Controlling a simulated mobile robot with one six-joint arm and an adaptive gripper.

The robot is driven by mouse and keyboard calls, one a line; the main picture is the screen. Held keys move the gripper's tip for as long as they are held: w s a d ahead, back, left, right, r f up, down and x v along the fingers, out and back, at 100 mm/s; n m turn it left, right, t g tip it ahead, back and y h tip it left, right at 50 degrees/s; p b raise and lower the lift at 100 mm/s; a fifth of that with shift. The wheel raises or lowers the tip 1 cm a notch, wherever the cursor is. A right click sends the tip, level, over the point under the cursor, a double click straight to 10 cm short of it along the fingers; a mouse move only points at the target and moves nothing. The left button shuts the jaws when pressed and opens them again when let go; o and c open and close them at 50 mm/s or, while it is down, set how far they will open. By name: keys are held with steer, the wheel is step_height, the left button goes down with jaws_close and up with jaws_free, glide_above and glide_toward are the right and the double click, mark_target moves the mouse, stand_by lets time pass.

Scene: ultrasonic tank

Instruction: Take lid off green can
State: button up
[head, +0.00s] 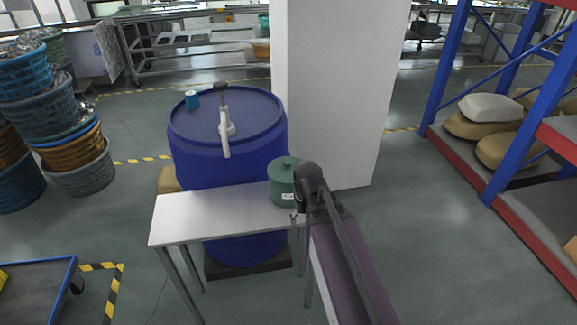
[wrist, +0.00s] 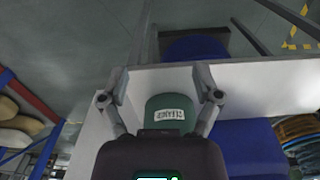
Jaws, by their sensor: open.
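The green can (head: 283,194) stands upright on the right end of a small white table. Its lid (head: 283,166) is on top and has a small knob. My gripper (head: 298,200) is at the can's right side in the head view, with its fingers mostly hidden behind my wrist. In the wrist view my gripper (wrist: 159,78) is open, its two fingers spread on either side of the can (wrist: 165,101), which has a white label. I see no finger clearly touching the can. The lid cannot be made out in the wrist view.
The white table (head: 190,220) is otherwise clear. A white pillar (head: 335,100) is behind the can. A blue and red rack (head: 505,195) stands right.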

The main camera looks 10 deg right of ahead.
steer(key=w+r+m+p, duration=0.2)
steer(key=w+r+p, duration=0.5)
steer(key=w, duration=0.6)
steer(key=w+r+m+p, duration=0.2)
steer(key=w+r+p, duration=0.5)
steer(key=w, duration=0.5)
steer(key=shift+w+a+r+p, duration=0.3)
steer(key=shift+w+a+r, duration=0.1)
steer(key=shift+r, duration=0.35)
steer(key=shift+f, duration=0.1)
steer(key=b, duration=0.9)
glide_above(288, 162)
steer(key=f, duration=0.8)
steer(key=shift+s+a+f, duration=0.15)
steer(key=shift+a+f, duration=0.05)
steer(key=shift+a, duration=0.05)
steer(key=shift+f, duration=0.15)
steer(key=shift+w+d+f+b, duration=0.1)
steer(key=shift+f+b, duration=1.15)
steer(key=shift+w+d+f+b, duration=0.1)
steer(key=shift+f+b, duration=1.1)
jaws_close()
